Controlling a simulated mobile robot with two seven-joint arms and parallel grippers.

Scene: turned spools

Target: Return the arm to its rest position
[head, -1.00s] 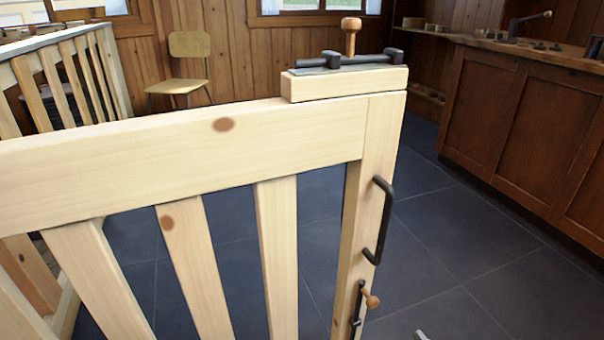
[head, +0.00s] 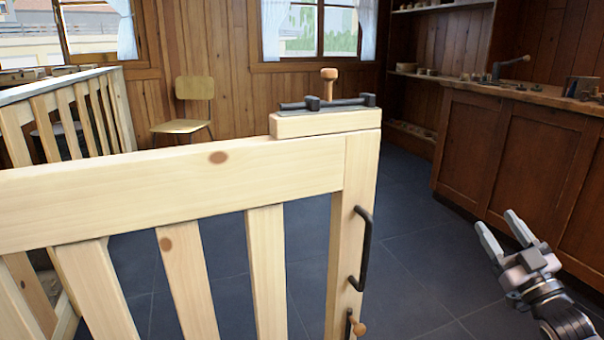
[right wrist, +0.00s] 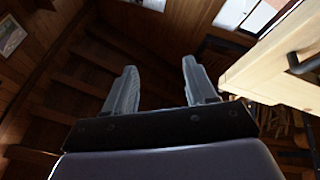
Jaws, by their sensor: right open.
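My right gripper (head: 500,236) is at the lower right of the head view, to the right of a wooden gate and apart from it. It is open, with nothing between its fingers. In the right wrist view its two fingers (right wrist: 158,90) stand wide apart and empty. My left gripper is not in view.
The pale slatted gate (head: 150,190) fills the left and middle. It carries a black handle (head: 366,250) and a top latch with a wooden knob (head: 329,82). A wooden cabinet (head: 510,150) stands at the right, a chair (head: 190,105) behind. Dark tiled floor (head: 405,215) between is clear.

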